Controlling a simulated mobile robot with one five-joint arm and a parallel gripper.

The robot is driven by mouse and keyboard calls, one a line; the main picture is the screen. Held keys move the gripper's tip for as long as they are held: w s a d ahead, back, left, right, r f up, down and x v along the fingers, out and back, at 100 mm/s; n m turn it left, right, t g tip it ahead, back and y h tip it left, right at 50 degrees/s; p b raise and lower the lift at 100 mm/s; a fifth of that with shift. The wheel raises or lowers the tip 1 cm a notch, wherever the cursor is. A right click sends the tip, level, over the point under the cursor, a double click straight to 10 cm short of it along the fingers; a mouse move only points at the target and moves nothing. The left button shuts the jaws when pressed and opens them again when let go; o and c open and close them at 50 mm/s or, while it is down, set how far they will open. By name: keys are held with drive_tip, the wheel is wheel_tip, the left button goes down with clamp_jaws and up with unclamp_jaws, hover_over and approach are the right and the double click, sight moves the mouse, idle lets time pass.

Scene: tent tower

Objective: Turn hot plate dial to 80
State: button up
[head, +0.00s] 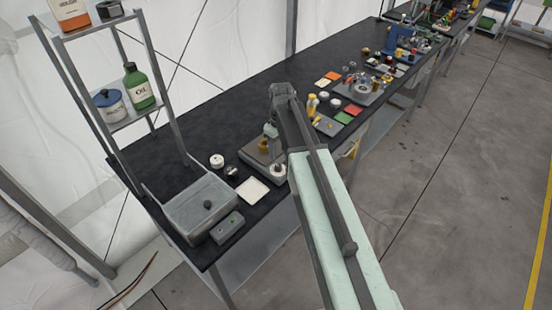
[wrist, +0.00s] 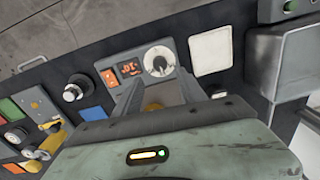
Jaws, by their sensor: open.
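The hot plate (head: 250,156) is a grey box on the black bench, partly hidden by my arm in the head view. In the wrist view its front panel holds a round pale dial (wrist: 158,62) with a dark centre. Beside the dial are a small display (wrist: 130,68) with red digits, too blurred to read, and an orange switch (wrist: 108,77). A brass-coloured thing (head: 264,144) is on top of the hot plate. My gripper (wrist: 157,88) is open and empty, above the hot plate, with the dial ahead of its fingers and apart from them.
A white square pad (head: 252,190) lies beside the hot plate, with a grey basin (head: 195,205) and small grey box (head: 228,227) further left. A shelf (head: 130,115) with bottles stands behind. Coloured cards and jars crowd the right. The floor in front is clear.

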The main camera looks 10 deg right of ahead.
sight(278, 165)
wheel_tip(278, 165, down, 8)
drive_tip(key=b, duration=0.7)
drive_tip(key=shift+a+r, duration=0.1)
drive_tip(key=shift+r, duration=0.05)
drive_tip(key=shift+s+r, duration=0.1)
clamp_jaws()
